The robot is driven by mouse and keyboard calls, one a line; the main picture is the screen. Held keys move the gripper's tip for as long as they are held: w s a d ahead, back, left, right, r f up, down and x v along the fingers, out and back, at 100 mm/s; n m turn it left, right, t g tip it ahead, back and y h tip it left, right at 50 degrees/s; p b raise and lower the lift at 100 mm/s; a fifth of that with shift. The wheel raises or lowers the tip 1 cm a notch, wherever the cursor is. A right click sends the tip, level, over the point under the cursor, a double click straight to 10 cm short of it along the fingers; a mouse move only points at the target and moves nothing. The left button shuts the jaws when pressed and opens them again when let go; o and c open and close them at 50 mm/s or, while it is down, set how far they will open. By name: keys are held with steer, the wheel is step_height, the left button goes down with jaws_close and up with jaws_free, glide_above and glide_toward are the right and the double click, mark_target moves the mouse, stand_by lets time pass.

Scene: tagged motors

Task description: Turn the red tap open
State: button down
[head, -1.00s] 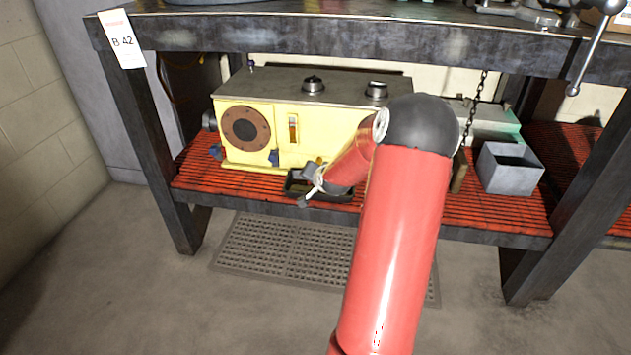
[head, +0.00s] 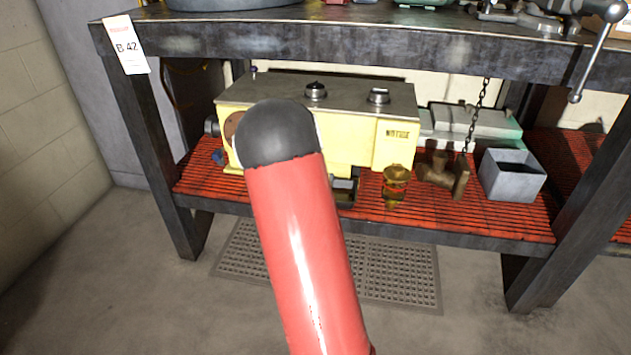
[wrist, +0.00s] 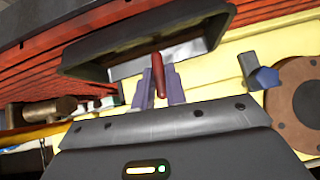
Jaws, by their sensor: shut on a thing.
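The red tap shows in the wrist view as a narrow red lever (wrist: 158,70) in front of the yellow housing. My gripper (wrist: 157,80) has its two purple-grey fingers on either side of the lever and is shut on it. The rest of the tap is hidden or too small to make out. In the head view my red arm and its dark elbow cover the gripper and the tap. The yellow motor housing (head: 350,143) stands on the lower shelf.
A dark tray (wrist: 215,28) lies close by the fingers. A blue tap (wrist: 262,76) and a brown round flange (wrist: 302,110) are to the right. In the head view, a brass cup (head: 396,178), a bronze fitting (head: 437,172) and a grey bin (head: 513,180) stand right.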

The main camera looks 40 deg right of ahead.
steer(key=shift+a+f, duration=0.1)
steer(key=shift+f, duration=0.05)
stand_by(0.5)
steer(key=c, duration=1.7)
jaws_free()
steer(key=shift+s+a+r, duration=0.15)
steer(key=shift+a+r, duration=0.05)
steer(key=shift+r, duration=0.25)
steer(key=shift+p+v, duration=0.9)
steer(key=shift+v, duration=2.5)
steer(key=shift+a, duration=0.1)
